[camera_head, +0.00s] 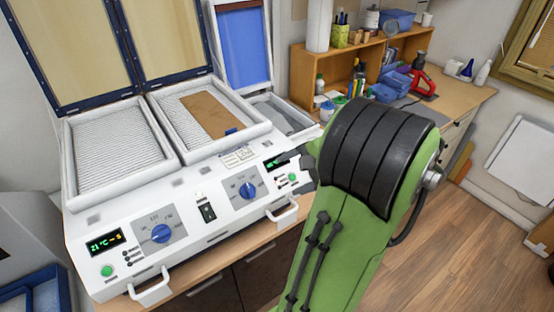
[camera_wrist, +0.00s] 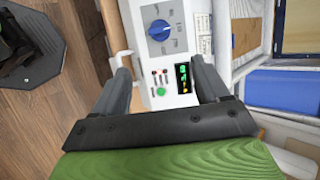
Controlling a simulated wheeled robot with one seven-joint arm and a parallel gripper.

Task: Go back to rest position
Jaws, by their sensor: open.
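My gripper (camera_wrist: 160,70) is open and empty in the wrist view. Its two dark fingers point at the front panel of the white forming machine (camera_wrist: 172,97), around the green button (camera_wrist: 160,91) and lit display. In the head view my gripper (camera_head: 306,160) is partly hidden behind my green arm, close to the machine's (camera_head: 75,222) right end. Whether it touches the panel cannot be told. Both heater bays are uncovered, with their framed lids upright. A brown sheet (camera_head: 208,112) lies in the right bay, with a small blue piece at its front edge.
A white drawer handle (camera_head: 282,210) juts out below the panel near my gripper. A wooden shelf (camera_head: 345,62) and cluttered workbench (camera_head: 470,92) stand behind my arm. Open wooden floor (camera_head: 440,240) lies at the right.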

